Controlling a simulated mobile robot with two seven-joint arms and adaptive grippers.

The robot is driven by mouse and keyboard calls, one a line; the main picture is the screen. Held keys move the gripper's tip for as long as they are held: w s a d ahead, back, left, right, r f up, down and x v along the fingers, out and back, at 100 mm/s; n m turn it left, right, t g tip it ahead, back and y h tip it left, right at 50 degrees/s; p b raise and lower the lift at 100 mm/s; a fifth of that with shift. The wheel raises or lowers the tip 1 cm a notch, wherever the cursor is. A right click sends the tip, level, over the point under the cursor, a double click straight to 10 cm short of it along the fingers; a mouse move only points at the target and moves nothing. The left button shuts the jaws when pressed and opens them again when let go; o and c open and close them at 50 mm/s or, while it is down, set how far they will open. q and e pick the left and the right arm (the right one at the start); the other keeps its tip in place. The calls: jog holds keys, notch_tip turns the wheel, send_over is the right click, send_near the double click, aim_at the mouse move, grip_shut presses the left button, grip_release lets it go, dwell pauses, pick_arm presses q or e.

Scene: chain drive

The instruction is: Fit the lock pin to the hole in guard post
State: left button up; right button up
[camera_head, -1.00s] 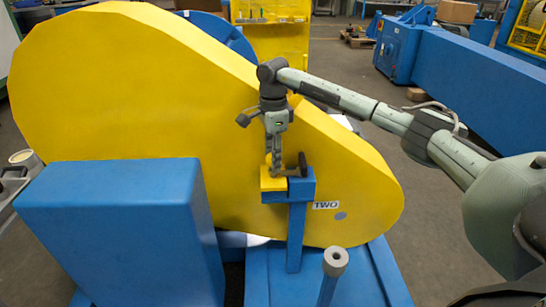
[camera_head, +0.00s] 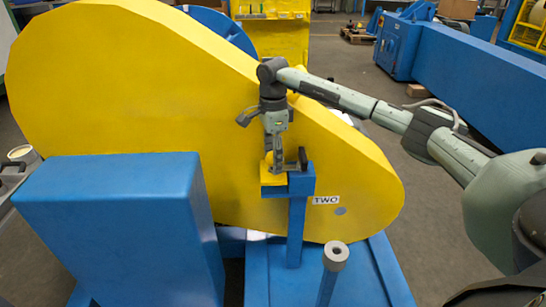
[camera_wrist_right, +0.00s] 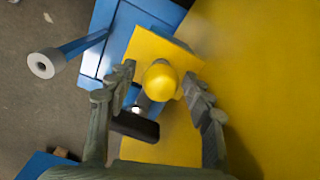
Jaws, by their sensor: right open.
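The guard post (camera_head: 297,225) is blue and stands in front of the yellow guard, its top block beside a yellow lug (camera_head: 272,192). A yellow round knob (camera_wrist_right: 160,80), likely the lock pin's head, sits over the lug. A grey shaft shows partly under it in the right wrist view. My right gripper (camera_head: 272,168) is open with its fingers on either side of the knob, and gaps show between them. A dark cylindrical piece (camera_wrist_right: 134,125) lies beside the knob; it also shows in the head view (camera_head: 303,158). The hole is hidden. My left gripper is not in view.
The large yellow guard (camera_head: 130,90) fills the left and middle. A blue box (camera_head: 115,220) stands in front of it. A short blue post with a grey hollow top (camera_head: 336,254) stands at the front. Open floor lies to the right.

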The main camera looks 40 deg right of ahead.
notch_tip(320, 180, up, 12)
dwell(0.5)
dwell(0.5)
